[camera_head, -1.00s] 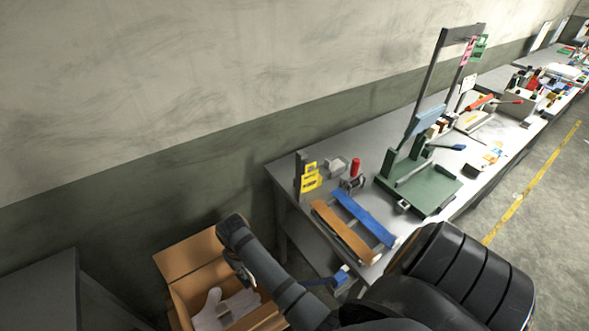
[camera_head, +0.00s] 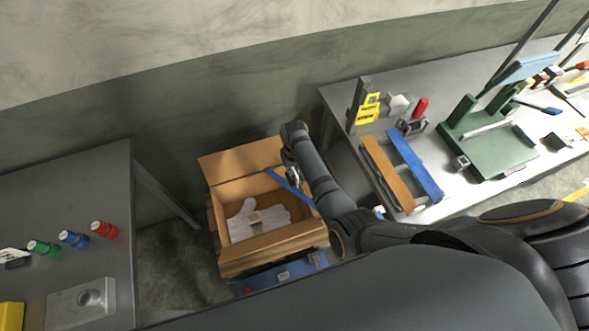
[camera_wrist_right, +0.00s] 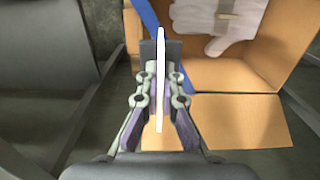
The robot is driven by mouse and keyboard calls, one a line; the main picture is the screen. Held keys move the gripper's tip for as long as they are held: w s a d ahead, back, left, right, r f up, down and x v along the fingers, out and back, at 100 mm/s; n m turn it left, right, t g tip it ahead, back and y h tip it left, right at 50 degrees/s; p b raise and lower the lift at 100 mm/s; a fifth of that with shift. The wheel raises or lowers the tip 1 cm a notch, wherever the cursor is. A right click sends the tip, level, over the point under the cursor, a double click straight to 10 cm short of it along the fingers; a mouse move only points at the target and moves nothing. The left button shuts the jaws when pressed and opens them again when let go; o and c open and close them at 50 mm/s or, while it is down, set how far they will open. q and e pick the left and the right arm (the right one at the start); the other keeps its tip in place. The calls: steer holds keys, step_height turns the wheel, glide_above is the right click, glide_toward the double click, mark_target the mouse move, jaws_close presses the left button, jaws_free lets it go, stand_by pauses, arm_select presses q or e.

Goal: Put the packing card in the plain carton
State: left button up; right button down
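The open brown carton (camera_head: 262,243) stands on the floor between two tables, flaps spread. White gloves (camera_head: 255,220) with a tan band lie inside it. My right gripper (camera_head: 293,178) hangs over the carton's right side in the head view. In the right wrist view its fingers (camera_wrist_right: 161,60) are shut on a thin white card (camera_wrist_right: 161,80), seen edge-on; its printed face is hidden. There the gripper is over a carton flap (camera_wrist_right: 240,120), beside the gloves (camera_wrist_right: 215,25). The card is hard to make out in the head view. My left gripper is out of view.
A blue bar (camera_head: 285,186) slants across the carton's right part, close to my gripper. A blue base (camera_head: 283,275) lies in front of the carton. A grey table (camera_head: 75,190) with coloured bottles is at left; a workbench (camera_head: 345,95) with fixtures is at right.

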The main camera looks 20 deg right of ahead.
steer(key=shift+s+p, duration=0.15)
steer(key=shift+p, duration=0.4)
steer(key=shift+f+b, duration=1.8)
steer(key=shift+f, duration=0.7)
steer(key=shift+f, duration=0.1)
step_height(320, 180, down, 17)
steer(key=b, duration=1.3)
steer(key=shift+b, duration=0.3)
steer(key=c, duration=1.4)
jaws_free()
steer(key=shift+c, duration=0.2)
